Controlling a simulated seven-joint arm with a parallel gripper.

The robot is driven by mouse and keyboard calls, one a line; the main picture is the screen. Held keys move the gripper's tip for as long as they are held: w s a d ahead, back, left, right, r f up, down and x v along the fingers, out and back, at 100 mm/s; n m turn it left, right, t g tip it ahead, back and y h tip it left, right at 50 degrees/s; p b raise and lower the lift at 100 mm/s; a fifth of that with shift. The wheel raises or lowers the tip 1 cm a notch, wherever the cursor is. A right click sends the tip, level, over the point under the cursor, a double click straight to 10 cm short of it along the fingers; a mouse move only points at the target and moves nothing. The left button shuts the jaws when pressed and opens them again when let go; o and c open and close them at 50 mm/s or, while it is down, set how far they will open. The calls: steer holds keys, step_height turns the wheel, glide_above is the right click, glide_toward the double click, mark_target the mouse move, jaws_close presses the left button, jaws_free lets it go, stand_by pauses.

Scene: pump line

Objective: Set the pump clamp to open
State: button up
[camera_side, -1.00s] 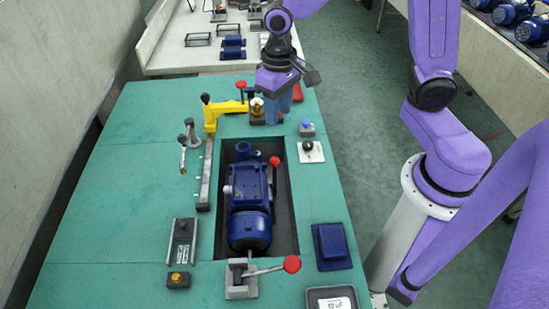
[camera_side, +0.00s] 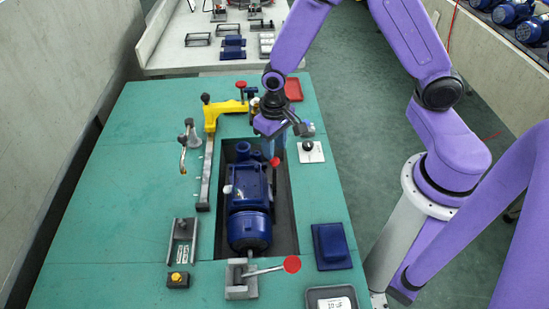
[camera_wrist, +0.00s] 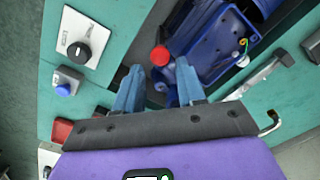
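The blue pump (camera_side: 249,195) lies in a dark recess in the green bench and also shows in the wrist view (camera_wrist: 215,45). A red-knobbed lever (camera_side: 275,162) stands by the pump's upper right; its knob (camera_wrist: 160,55) shows in the wrist view. A grey clamp (camera_side: 241,280) with a red-ball handle (camera_side: 291,264) pointing right sits at the recess's near end. I cannot tell which of these the pump clamp is. My gripper (camera_side: 271,150) points down just beyond the lever knob. Its blue fingers (camera_wrist: 158,72) are apart and empty, with the knob seen between and ahead of their tips.
A yellow arm fixture (camera_side: 213,115) with a red knob stands at the back left. A plate with a black knob (camera_side: 308,150) lies right of the recess. A blue block (camera_side: 331,245) and a dark tray (camera_side: 313,293) are nearer.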

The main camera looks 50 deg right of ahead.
steer(key=shift+f, duration=2.65)
steer(key=shift+c, duration=0.3)
